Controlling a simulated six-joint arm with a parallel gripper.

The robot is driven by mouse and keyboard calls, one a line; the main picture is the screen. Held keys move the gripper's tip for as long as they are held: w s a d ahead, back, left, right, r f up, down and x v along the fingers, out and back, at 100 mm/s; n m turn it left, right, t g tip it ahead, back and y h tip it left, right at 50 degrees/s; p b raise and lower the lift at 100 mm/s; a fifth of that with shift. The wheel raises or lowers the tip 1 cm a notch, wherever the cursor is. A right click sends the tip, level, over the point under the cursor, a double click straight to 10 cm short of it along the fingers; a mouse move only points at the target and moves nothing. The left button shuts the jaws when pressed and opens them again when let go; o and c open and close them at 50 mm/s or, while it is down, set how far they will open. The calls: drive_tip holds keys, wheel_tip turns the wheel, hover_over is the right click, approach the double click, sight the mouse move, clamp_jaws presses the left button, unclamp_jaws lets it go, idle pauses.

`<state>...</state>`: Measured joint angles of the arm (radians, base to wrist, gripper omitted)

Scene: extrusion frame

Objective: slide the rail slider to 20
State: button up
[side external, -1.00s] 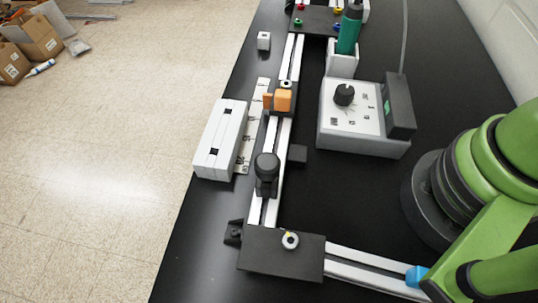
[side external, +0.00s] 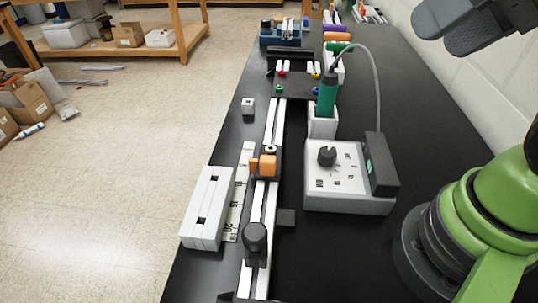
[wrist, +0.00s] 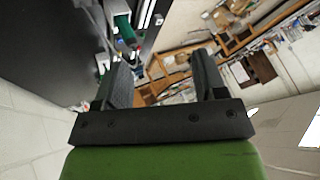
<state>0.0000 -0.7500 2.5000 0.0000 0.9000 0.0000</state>
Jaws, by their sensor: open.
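The rail slider, a dark carriage with an orange block (side external: 265,165), sits on the pale rail in the side external view. Its orange pointer faces the white scale strip (side external: 241,183) on the left, near the strip's far end. The lowest printed number, near the strip's close end, looks like 20; the slider stands well up the rail from it. My gripper (side external: 436,36) is at the top right, high above the bench and far from the slider. In the wrist view my gripper (wrist: 161,63) shows two dark fingers apart with nothing between them. The slider cannot be made out there.
A black knob (side external: 255,237) stands on the rail nearer the camera. A white slotted block (side external: 207,208) lies left of the scale. Right of the rail are a grey dial box (side external: 347,190) and a green bottle-like tool (side external: 327,96) in a white holder.

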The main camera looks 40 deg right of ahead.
idle(0.4)
drive_tip(key=shift+w, duration=0.15)
drive_tip(key=c, duration=0.3)
drive_tip(key=n+g+h, duration=0.2)
drive_tip(key=n+g, duration=0.5)
drive_tip(key=n, duration=0.6)
hover_over(268, 158)
wheel_tip(268, 158, down, 14)
drive_tip(key=f, duration=0.1)
drive_tip(key=shift+a+f, duration=0.1)
drive_tip(key=shift+f, duration=0.35)
wheel_tip(268, 158, down, 9)
drive_tip(key=shift+f, duration=0.15)
